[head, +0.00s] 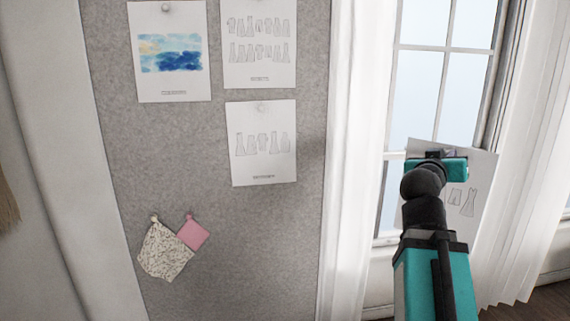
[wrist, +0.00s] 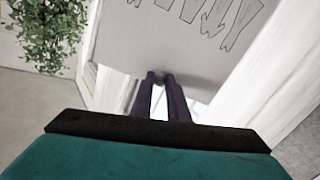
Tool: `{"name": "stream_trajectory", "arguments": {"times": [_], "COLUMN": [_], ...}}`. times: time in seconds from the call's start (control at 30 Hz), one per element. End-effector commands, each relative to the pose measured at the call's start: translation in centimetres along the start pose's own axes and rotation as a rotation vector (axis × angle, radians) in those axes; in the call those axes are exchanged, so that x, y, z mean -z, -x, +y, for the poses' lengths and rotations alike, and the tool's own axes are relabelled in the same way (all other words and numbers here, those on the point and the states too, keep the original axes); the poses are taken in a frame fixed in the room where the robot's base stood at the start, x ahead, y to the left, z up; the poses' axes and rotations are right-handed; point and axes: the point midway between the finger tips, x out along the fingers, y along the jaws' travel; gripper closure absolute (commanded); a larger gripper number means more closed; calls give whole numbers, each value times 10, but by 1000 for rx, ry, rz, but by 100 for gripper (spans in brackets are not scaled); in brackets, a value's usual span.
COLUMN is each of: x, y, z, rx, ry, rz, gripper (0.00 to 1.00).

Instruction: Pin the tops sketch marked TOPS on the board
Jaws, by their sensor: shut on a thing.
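My gripper (head: 433,156) is at the right in the head view, in front of the window and apart from the board. It is shut at the top edge of a white sketch sheet (head: 480,170) with garment outlines. My arm covers much of the sheet, and I cannot read any label on it. In the wrist view the fingers (wrist: 160,78) are close together at the sheet (wrist: 150,45). A small round thing shows between the fingertips, too blurred to name. The grey board (head: 270,240) stands at the left.
A watercolour sheet (head: 165,85) and two garment-sketch sheets, upper (head: 260,65) and lower (head: 262,165), are pinned on the board. A patterned swatch (head: 163,253) and a pink swatch (head: 193,235) hang lower. Bare board lies left of the lower sheet and beneath it. A plant (wrist: 50,32) shows in the wrist view.

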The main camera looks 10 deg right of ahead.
Motion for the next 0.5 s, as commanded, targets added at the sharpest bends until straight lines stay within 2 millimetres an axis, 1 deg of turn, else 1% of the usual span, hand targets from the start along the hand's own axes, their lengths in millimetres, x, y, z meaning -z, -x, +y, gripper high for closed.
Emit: {"name": "stream_trajectory", "arguments": {"times": [0.03, 0.17, 0.2, 0.27, 0.3, 0.37, 0.4, 0.47, 0.5], "x": [-4, -12, -14, -17, -19, -22, -24, -28, -29], "y": [-1, -1, 0, 2, 3, 6, 9, 13, 17], "z": [-21, -70, -86, -108, -124, -147, -162, -185, -200], "rx": [44, 149, 181, 228, 261, 307, 338, 384, 414], "ry": [3, 4, 5, 5, 6, 7, 7, 8, 9], "rz": [9, 38, 47, 60, 70, 82, 90, 102, 110], "gripper": [100, 100, 100, 100, 100, 100, 100, 100, 100]}}
